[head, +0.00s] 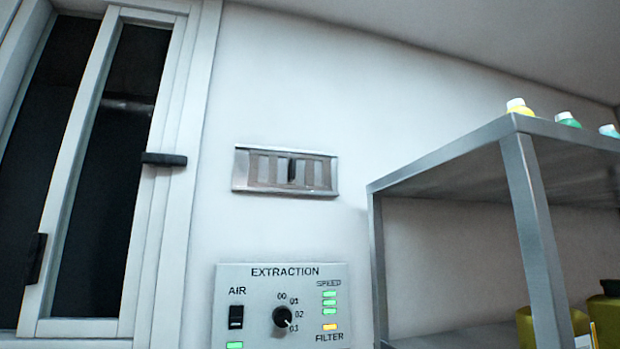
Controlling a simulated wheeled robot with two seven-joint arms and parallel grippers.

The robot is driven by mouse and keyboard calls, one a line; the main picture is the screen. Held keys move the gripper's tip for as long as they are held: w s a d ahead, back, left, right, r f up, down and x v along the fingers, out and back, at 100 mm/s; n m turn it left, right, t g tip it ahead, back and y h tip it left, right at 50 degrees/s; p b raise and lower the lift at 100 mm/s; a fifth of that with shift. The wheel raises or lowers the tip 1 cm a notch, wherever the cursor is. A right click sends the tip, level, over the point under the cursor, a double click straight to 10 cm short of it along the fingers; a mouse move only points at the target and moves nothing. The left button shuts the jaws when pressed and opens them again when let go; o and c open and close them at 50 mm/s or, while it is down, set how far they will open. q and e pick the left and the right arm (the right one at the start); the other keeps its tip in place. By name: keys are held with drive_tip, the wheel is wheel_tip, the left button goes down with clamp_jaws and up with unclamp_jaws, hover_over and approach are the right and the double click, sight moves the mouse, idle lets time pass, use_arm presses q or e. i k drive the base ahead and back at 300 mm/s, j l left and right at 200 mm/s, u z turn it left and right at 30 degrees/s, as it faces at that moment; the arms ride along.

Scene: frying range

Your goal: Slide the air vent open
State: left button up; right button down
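The air vent (264,183) is a small metal slotted plate on the white wall, in the middle of the head view. It has several vertical slots that look covered in a light brownish grey. A dark upright knob (292,171) stands on it, a little right of its middle. Neither of my grippers shows in the head view, so nothing is seen touching the vent.
Below the vent is an extraction panel (262,300) with a switch, a dial and lit lamps. A window (112,110) with a dark handle (164,159) is at left. A metal shelf (535,230) with bottles (518,107) juts out at right. The wall around the vent is clear.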

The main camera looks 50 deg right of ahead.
sight(253, 176)
drive_tip(key=z, duration=1.3)
